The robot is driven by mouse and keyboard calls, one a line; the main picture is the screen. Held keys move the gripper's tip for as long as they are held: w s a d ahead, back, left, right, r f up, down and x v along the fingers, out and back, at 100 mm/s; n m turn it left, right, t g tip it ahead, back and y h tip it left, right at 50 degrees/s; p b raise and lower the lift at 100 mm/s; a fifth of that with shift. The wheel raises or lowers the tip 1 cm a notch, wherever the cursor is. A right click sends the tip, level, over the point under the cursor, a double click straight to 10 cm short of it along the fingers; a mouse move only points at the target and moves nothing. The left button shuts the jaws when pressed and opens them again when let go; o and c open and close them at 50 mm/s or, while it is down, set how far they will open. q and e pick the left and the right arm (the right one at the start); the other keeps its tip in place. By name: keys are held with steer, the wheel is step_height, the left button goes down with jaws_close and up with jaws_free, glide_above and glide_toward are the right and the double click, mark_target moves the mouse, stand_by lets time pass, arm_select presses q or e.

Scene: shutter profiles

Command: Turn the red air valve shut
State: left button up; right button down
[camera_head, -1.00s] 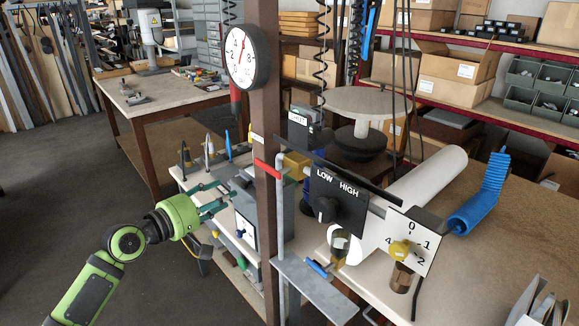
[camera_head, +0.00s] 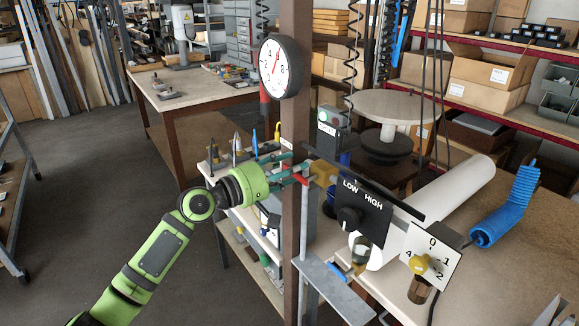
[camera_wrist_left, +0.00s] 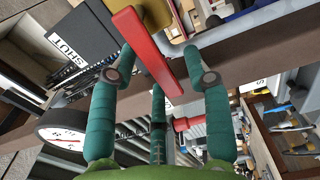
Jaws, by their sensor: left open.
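The red air valve (camera_head: 297,178) is a flat red lever on a brass body (camera_head: 322,173), beside the brown post (camera_head: 294,130). In the left wrist view the red lever (camera_wrist_left: 146,46) runs slantwise between the fingers, with the brass body (camera_wrist_left: 157,10) at its top. My left gripper (camera_head: 301,170) is at the lever. Its teal fingers are open, one on each side of the lever in the wrist view (camera_wrist_left: 160,72), with gaps showing. The fingertips partly hide the lever in the head view. A dark SHUT sign (camera_wrist_left: 68,45) is nearby. My right gripper is not in view.
A round gauge (camera_head: 281,67) hangs on the post above my gripper. A LOW/HIGH switch box (camera_head: 361,211) and a numbered dial plate (camera_head: 432,256) stand to the right. A grey ledge (camera_head: 333,287) juts out below. The floor at left is clear.

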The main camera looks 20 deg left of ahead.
arm_select(q)
jaws_close()
